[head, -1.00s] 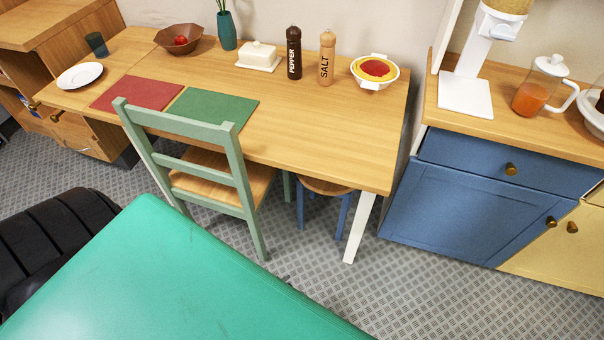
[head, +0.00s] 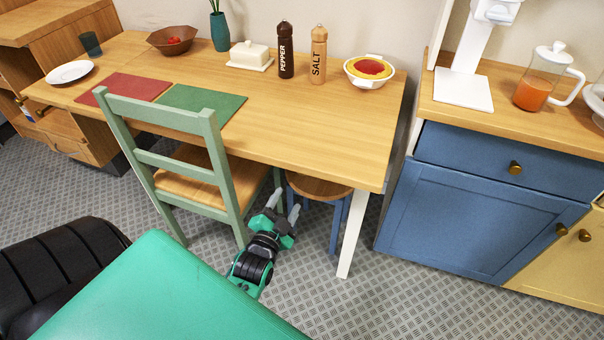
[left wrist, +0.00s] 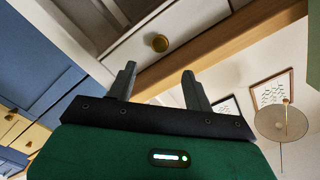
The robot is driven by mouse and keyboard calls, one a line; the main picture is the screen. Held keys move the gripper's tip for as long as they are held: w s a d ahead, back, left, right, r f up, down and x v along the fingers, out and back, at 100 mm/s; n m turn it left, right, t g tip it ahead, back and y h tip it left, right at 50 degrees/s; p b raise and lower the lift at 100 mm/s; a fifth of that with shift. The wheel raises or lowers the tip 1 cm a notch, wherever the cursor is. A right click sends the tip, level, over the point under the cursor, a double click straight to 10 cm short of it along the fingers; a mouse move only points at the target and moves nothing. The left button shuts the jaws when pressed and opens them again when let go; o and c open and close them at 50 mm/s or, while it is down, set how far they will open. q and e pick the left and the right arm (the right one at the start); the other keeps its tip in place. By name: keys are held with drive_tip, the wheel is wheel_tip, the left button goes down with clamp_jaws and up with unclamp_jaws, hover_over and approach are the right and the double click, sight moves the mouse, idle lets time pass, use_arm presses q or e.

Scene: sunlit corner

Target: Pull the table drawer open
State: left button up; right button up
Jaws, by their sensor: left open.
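The wooden table (head: 290,130) stands ahead of me in the head view; its drawer front is hidden there beneath the tabletop. In the left wrist view the white drawer front (left wrist: 190,18) shows beside the wooden table edge (left wrist: 215,45), with a round brass knob (left wrist: 156,43). The drawer looks closed. My left gripper (head: 285,205) is low in front of the table, between the green chair and the stool. In the left wrist view its fingers (left wrist: 159,76) are open and empty, with the knob beyond the tips and roughly between them. My right gripper is not in view.
A green chair (head: 217,172) stands left of my left gripper. A round stool (head: 318,188) is tucked under the table, close behind the gripper. A white table leg (head: 352,235) and blue cabinet (head: 475,220) stand to the right. Condiments and dishes sit on the tabletop.

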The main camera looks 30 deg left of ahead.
use_arm(q)
drive_tip(key=x, duration=1.2)
drive_tip(key=shift+w+b, duration=0.3)
drive_tip(key=shift+b, duration=0.1)
clamp_jaws()
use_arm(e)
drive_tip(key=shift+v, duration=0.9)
